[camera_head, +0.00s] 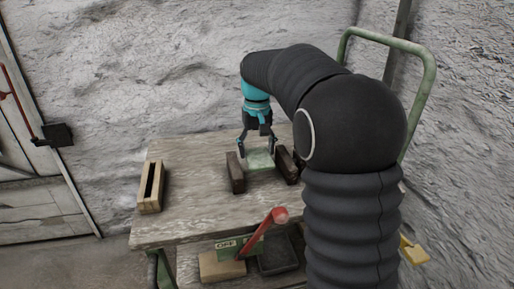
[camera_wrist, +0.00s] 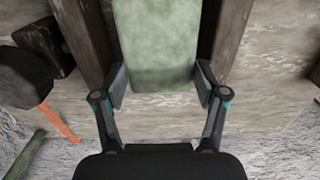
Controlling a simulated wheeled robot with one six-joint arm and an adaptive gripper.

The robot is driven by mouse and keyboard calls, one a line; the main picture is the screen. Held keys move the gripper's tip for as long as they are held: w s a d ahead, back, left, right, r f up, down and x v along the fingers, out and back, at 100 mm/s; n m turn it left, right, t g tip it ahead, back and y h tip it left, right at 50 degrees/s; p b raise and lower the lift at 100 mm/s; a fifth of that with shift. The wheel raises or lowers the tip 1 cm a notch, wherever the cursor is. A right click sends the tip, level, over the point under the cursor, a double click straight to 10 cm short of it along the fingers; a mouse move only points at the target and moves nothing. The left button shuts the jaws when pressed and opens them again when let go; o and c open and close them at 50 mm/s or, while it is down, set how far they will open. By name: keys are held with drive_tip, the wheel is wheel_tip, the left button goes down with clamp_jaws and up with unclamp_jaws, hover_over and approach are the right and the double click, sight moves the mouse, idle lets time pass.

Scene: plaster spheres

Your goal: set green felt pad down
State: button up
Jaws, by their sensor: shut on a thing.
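The pale green felt pad (camera_head: 259,161) is between two dark wooden blocks on the table. My gripper (camera_head: 257,148) reaches down at its far edge. In the wrist view, the felt pad (camera_wrist: 157,45) extends away from my gripper (camera_wrist: 161,82), whose fingertips press on its two side edges. The left dark block (camera_head: 235,174) and the right dark block (camera_head: 286,164) flank the pad; they also show as long dark bars in the wrist view. I cannot tell whether the pad rests on the blocks or hangs just above them.
The worn wooden table (camera_head: 190,208) is clear left of the blocks. A slotted wooden block (camera_head: 151,188) stands at its left edge. Below the front edge are a red lever (camera_head: 262,234), an OFF sign (camera_head: 228,248) and a dark tray (camera_head: 280,254). A rough wall rises behind.

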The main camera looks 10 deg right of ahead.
drive_tip(key=shift+f+b, duration=1.35)
drive_tip(key=shift+f, duration=1.25)
idle(0.4)
drive_tip(key=o, duration=1)
drive_tip(key=shift+a, duration=0.15)
drive_tip(key=shift+r, duration=0.2)
drive_tip(key=shift+r+p, duration=1.35)
drive_tip(key=shift+p, duration=0.1)
drive_tip(key=shift+r+p, duration=0.55)
